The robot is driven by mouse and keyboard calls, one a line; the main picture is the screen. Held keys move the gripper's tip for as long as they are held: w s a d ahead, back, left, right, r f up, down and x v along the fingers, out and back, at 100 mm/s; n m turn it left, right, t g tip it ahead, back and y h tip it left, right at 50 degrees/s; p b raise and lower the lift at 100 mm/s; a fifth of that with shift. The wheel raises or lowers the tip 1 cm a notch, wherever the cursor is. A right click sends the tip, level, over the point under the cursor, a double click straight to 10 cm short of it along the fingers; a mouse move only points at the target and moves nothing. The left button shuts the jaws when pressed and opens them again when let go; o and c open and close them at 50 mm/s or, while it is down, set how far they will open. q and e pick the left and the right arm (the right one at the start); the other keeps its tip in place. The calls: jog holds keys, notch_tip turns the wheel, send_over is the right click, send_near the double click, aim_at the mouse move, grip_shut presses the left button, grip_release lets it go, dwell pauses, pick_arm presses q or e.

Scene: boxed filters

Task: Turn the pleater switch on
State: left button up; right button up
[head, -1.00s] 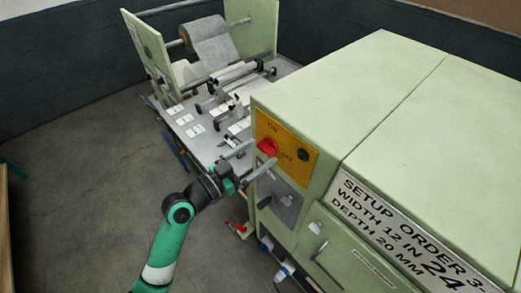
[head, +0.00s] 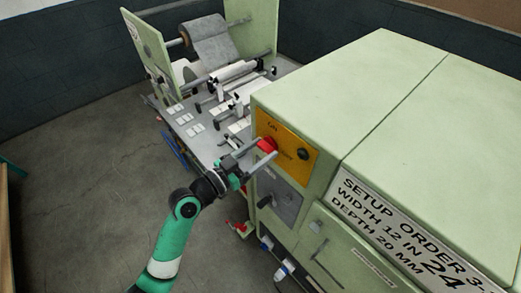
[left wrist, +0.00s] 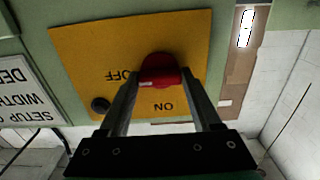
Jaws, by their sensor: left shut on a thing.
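The red pleater switch (head: 267,144) sits on a yellow panel (head: 300,168) on the end of the green machine, with ON above it. In the left wrist view the red switch (left wrist: 158,68) is upside down, between the words OFF and ON. My left gripper (head: 264,148) reaches the panel from the left. It is shut on the red switch, one finger on each side, as the left wrist view (left wrist: 160,78) shows. The fingers partly hide the knob and the OFF label in the head view, and I cannot tell exactly which label the knob points to. My right gripper is not in view.
A black round button (head: 303,154) is on the yellow panel. A grey panel with a dark handle (head: 266,201) is below. The pleating table with a paper roll (head: 210,40) stands behind. The floor (head: 80,170) at left is clear.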

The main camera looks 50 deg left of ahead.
pick_arm(q)
jog(key=shift+n, duration=0.3)
jog(key=n+p, duration=0.2)
jog(key=n, duration=0.2)
jog(key=shift+r+p, duration=0.1)
jog(key=shift+p, duration=0.2)
jog(key=n+p, duration=0.2)
jog(key=n, duration=0.2)
jog(key=shift+n, duration=0.4)
jog(key=n+p, duration=0.2)
jog(key=n, duration=0.2)
jog(key=shift+n, duration=0.3)
jog(key=shift+n+p, duration=0.75)
jog(key=shift+n, duration=1.15)
jog(key=o, duration=1.4)
